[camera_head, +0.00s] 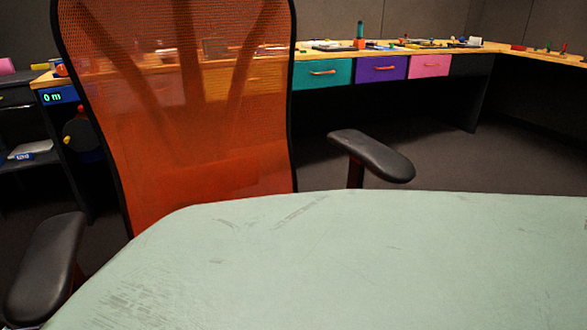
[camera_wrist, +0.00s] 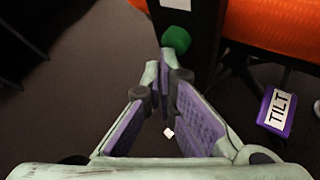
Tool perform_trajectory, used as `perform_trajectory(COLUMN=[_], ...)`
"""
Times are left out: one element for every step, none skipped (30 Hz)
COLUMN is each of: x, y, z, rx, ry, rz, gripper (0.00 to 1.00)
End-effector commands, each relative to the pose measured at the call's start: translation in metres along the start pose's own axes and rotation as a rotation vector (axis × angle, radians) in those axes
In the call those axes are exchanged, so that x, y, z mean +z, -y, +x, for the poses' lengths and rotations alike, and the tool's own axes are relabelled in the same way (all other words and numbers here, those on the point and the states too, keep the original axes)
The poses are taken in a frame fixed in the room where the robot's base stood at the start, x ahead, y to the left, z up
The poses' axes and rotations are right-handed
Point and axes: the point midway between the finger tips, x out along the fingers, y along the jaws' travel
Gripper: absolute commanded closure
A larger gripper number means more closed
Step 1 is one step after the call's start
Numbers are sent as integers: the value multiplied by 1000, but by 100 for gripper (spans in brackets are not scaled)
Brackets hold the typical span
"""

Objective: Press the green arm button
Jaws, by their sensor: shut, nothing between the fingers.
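The green button (camera_wrist: 176,40) is a rounded knob on the side of a dark upright post in the wrist view. The post is beside the orange seat of the office chair, whose orange mesh back (camera_head: 190,110) fills the left of the head view. My gripper (camera_wrist: 161,64) is shut and empty, and its fingertips are just below the green button in the picture. One fingertip overlaps or borders the button's lower left edge; I cannot tell whether they touch. The button and my gripper are not visible in the head view.
A purple lever labelled TILT (camera_wrist: 280,108) is at the right of the wrist view. The chair has black armrests (camera_head: 375,156) on both sides. A wooden desk with teal (camera_head: 323,73), purple and pink drawers stands behind. Dark open floor lies left in the wrist view.

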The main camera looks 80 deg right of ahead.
Motion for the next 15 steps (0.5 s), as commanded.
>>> perform_trajectory(x=[0, 0, 0, 0, 0, 0, 0, 0, 0, 0, 0, 0, 0, 0, 1], y=[0, 0, 0, 0, 0, 0, 0, 0, 0, 0, 1, 1, 2, 2, 3], z=[0, 0, 0, 0, 0, 0, 0, 0, 0, 0, 1, 2, 3, 4, 5], rx=[0, 0, 0, 0, 0, 0, 0, 0, 0, 0, 0, 0, 0, 0, 0], ry=[0, 0, 0, 0, 0, 0, 0, 0, 0, 0, 0, 0, 0, 0, 0], rz=[0, 0, 0, 0, 0, 0, 0, 0, 0, 0, 1, 1, 2, 2, 2], gripper=[100, 100, 100, 100, 100, 100, 100, 100, 100, 100, 100, 100, 100, 100, 100])
